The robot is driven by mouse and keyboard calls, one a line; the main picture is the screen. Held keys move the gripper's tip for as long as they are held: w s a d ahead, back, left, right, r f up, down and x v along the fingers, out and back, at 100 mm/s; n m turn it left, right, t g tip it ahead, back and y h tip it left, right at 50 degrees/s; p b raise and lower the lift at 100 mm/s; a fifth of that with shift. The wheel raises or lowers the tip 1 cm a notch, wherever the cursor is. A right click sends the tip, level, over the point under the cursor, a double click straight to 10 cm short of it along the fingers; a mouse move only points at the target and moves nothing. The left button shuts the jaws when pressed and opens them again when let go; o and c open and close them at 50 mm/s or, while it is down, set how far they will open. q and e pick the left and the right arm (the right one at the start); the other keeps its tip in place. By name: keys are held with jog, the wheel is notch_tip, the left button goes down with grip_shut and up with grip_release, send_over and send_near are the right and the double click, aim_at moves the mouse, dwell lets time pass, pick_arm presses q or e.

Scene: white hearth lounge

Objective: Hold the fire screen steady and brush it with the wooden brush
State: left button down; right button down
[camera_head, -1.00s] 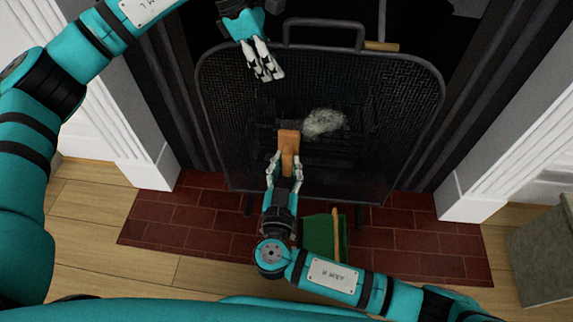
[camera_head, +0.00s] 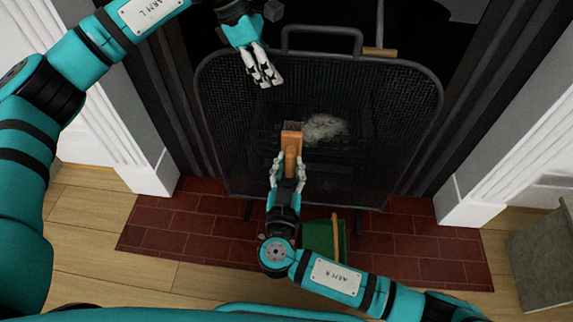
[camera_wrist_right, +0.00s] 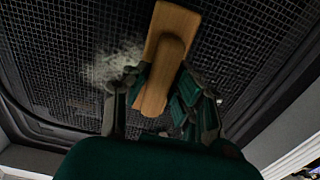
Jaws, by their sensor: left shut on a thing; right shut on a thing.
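The fire screen (camera_head: 392,155) is a dark mesh panel with a black frame and top handle, standing upright in front of the fireplace. A pale grey dusty patch (camera_head: 325,128) lies on its mesh, also visible in the right wrist view (camera_wrist_right: 108,66).
A green dustpan-like object (camera_head: 312,240) with a wooden handle lies on the red brick hearth (camera_head: 170,225), partly behind my right arm. White fireplace pillars stand on both sides. A grey box-like object (camera_head: 540,260) stands at the far right.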

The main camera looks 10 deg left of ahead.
aim_at(287, 159)
jog(key=shift+d+r, duration=0.95)
jog(key=shift+d, duration=5.5)
jog(key=shift+a, duration=6.85)
jog(key=shift+w+d+r, duration=0.15)
jog(key=shift+r, duration=0.75)
jog(key=shift+d, duration=6.85)
jog(key=shift+a+r, duration=0.3)
jog(key=shift+a, duration=0.35)
jog(key=shift+a+r, duration=0.3)
jog(key=shift+a, duration=0.3)
jog(key=shift+a+r, duration=0.3)
jog(key=shift+a, duration=0.35)
